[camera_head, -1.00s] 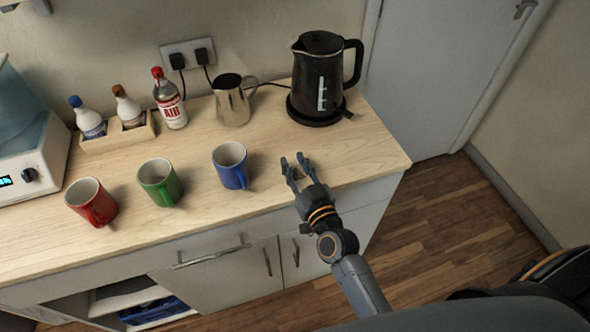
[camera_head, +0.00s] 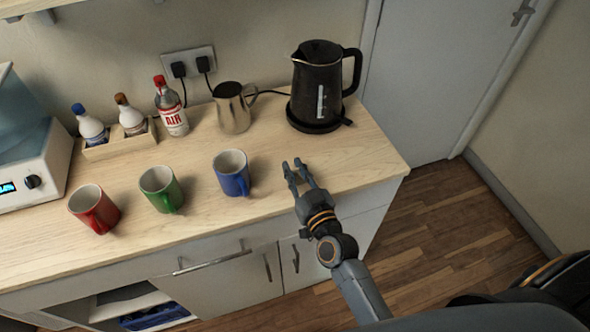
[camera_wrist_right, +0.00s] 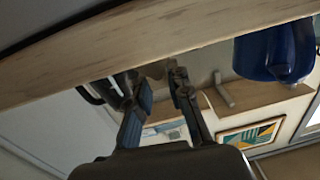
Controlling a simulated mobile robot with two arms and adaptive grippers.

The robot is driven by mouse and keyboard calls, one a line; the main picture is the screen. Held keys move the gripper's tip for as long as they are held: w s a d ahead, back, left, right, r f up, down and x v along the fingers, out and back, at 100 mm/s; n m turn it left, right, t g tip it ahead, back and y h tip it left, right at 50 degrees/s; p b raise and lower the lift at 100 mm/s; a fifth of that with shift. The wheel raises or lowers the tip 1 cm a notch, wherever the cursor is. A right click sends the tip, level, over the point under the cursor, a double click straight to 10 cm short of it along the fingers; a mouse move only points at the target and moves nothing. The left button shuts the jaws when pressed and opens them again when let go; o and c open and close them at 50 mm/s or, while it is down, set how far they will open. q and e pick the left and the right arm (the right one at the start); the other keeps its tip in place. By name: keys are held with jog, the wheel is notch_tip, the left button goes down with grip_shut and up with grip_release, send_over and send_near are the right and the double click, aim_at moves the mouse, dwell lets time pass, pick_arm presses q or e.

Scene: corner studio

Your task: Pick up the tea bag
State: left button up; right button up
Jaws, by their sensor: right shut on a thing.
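My right gripper (camera_head: 293,166) is over the worktop near its front edge, right of the blue mug and in front of the kettle. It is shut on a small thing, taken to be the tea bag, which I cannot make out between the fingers. In the right wrist view the two dark fingers (camera_wrist_right: 158,85) reach up with a gap between them. No tea bag shows clearly in either view. My left gripper is not in view.
The blue mug (camera_head: 233,175) stands close left of the gripper, then the green mug (camera_head: 160,189) and red mug (camera_head: 93,209). Behind are the black kettle (camera_head: 318,85), metal jug (camera_head: 233,110) and bottles. The worktop (camera_head: 365,160) is clear to the right.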

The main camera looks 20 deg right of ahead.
notch_tip(320, 180, up, 3)
jog(key=p, duration=0.2)
jog(key=shift+p, duration=0.35)
jog(key=s+r+p, duration=0.1)
jog(key=r+p, duration=0.1)
jog(key=s+r+p, duration=0.4)
jog(key=p, duration=0.1)
jog(key=shift+d, duration=0.35)
grip_shut()
jog(key=s+d+r+p, duration=0.1)
jog(key=s+r+p, duration=0.2)
jog(key=s, duration=0.5)
jog(key=shift+s+d+p, duration=0.2)
jog(key=shift+s+p, duration=0.2)
jog(key=shift+p, duration=0.45)
jog(key=o, duration=1.5)
grip_release()
